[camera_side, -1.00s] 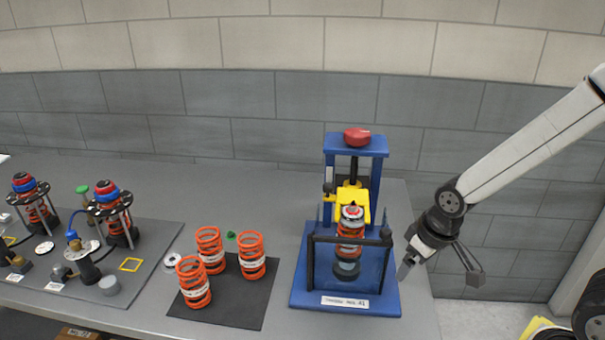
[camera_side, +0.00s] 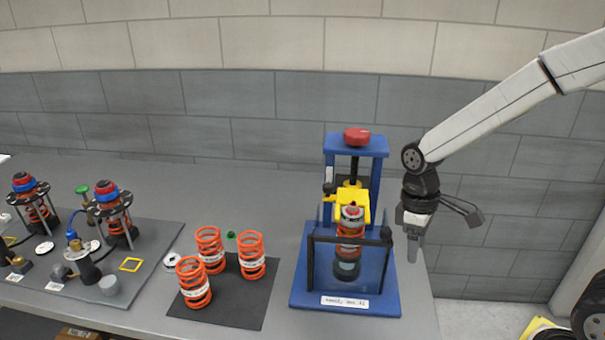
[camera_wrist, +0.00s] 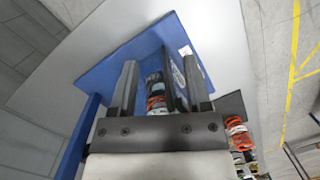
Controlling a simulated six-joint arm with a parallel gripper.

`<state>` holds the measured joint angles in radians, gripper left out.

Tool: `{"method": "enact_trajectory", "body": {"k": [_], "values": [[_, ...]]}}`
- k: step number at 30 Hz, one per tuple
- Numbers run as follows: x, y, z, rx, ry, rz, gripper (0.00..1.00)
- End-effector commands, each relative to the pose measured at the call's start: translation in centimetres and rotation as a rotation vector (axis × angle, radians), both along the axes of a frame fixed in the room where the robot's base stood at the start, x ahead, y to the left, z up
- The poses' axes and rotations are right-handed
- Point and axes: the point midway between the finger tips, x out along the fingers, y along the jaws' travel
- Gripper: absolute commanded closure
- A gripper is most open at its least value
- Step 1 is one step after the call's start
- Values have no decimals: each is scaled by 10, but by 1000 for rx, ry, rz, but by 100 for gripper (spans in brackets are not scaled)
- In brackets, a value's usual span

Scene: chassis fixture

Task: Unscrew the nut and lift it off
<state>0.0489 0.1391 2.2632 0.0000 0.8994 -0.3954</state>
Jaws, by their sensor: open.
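The blue fixture (camera_side: 305,290) stands on the table with a clear front guard. A strut with an orange spring (camera_side: 350,232) is upright inside it, under a yellow clamp (camera_side: 347,195). Its top has a small red and pale cap (camera_side: 352,212); the nut is too small to make out there. My gripper (camera_side: 415,258) points down just right of the fixture, apart from it. In the wrist view my gripper (camera_wrist: 160,62) is open, with the strut (camera_wrist: 154,85) showing between its fingers at a distance. Nothing is held.
A red knob (camera_side: 356,136) tops the fixture's frame. Several orange springs (camera_side: 251,258) stand on and by a black mat (camera_side: 240,310) left of it. A grey board (camera_side: 150,265) with strut assemblies (camera_side: 115,215) is farther left. The table's right edge is near my gripper.

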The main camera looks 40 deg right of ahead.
Motion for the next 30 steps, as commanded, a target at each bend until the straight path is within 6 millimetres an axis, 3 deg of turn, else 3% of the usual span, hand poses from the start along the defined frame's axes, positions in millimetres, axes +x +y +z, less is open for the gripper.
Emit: {"method": "enact_trajectory", "body": {"k": [5, 10, 18, 21, 30], "values": [[11, -5, 19, 38, 119, 124, 38], [39, -4, 51, 78, 172, 268, 38], [109, 20, 110, 50, -29, 407, 38], [126, 29, 127, 37, -102, 427, 38], [139, 36, 139, 27, -160, 439, 38]]}}
